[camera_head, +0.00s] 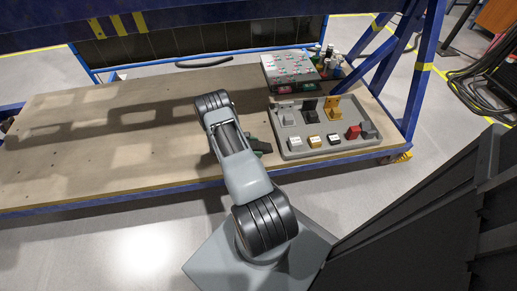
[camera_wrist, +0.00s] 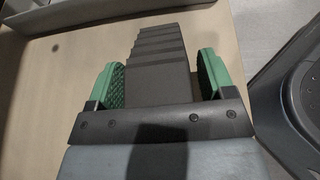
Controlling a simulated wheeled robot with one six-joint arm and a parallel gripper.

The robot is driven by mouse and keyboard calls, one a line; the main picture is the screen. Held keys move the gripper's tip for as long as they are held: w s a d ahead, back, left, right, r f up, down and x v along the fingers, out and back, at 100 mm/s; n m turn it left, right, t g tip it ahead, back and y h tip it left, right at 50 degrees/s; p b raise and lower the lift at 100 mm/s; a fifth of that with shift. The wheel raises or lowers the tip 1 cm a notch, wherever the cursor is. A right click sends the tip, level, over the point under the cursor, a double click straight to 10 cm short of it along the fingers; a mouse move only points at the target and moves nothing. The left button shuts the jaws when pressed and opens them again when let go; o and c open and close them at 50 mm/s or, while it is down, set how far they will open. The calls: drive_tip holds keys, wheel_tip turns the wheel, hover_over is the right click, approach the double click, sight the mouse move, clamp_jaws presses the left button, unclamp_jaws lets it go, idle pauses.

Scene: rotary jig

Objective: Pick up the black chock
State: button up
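In the wrist view a black stepped block, by its look the black chock (camera_wrist: 160,65), lies between the two green finger pads. My gripper (camera_wrist: 161,82) has its fingers spread on either side of it. A narrow strip shows between the block and each pad, so the fingers look open around it, not clamped. The block's lower end is hidden behind the gripper's dark bar. In the head view my gripper (camera_head: 262,146) is low over the wooden table, just left of the grey tray; the block is hard to make out there.
The grey tray (camera_head: 284,143) holds grey, black and yellow brackets and several small blocks, one red (camera_head: 353,132). Behind it stand a button panel (camera_head: 288,68) and several small bottles (camera_head: 326,62). A blue frame post (camera_head: 424,75) rises at the right. The wooden table (camera_head: 110,150) is clear to the left.

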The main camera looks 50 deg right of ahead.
drive_tip(key=c, duration=0.9)
drive_tip(key=shift+c, duration=0.4)
drive_tip(key=shift+r, duration=0.1)
